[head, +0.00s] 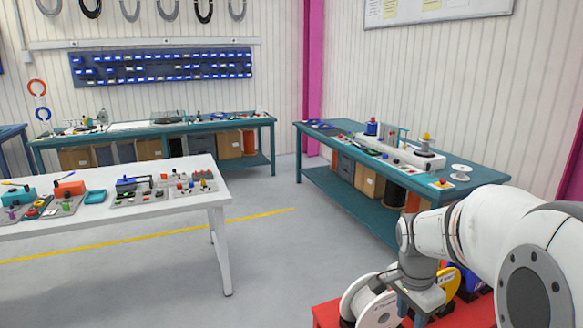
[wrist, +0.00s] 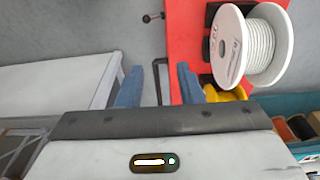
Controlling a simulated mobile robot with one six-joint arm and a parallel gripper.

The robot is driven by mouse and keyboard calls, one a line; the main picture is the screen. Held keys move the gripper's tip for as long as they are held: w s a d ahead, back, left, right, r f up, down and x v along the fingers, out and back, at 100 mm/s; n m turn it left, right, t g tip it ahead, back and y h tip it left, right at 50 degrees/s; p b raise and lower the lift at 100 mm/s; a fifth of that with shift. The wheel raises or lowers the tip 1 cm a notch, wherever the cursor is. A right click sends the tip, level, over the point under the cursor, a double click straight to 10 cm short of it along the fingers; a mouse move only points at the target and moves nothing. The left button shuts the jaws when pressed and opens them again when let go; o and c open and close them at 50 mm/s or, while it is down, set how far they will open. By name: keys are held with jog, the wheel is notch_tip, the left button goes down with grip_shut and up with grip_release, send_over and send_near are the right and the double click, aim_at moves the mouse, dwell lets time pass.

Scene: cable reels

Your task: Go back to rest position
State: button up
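My arm reaches in from the lower right of the head view. My gripper (head: 412,306) points down over a red surface (head: 326,314) that carries cable reels. In the wrist view my gripper (wrist: 158,88) has its two blue fingers apart, with nothing held between them. A white reel of white cable (head: 364,304) sits beside the gripper; it also shows at the upper right of the wrist view (wrist: 230,48). A yellow reel (head: 451,282) is partly hidden behind my gripper and arm.
A white table (head: 150,221) with small parts stands left. A teal bench (head: 335,193) stands behind my arm, with a small white spool (head: 461,169). Another teal bench (head: 258,121) lines the back wall. Grey floor (head: 265,262) is free in the middle.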

jog(key=s+a+r+n+t+y, duration=0.1)
jog(key=s+a+r+n+t, duration=0.1)
jog(key=s+a+n, duration=0.7)
jog(key=s+n, duration=0.4)
jog(key=shift+a+r+n, duration=0.2)
jog(key=shift+r+n, duration=0.1)
jog(key=shift+n, duration=0.1)
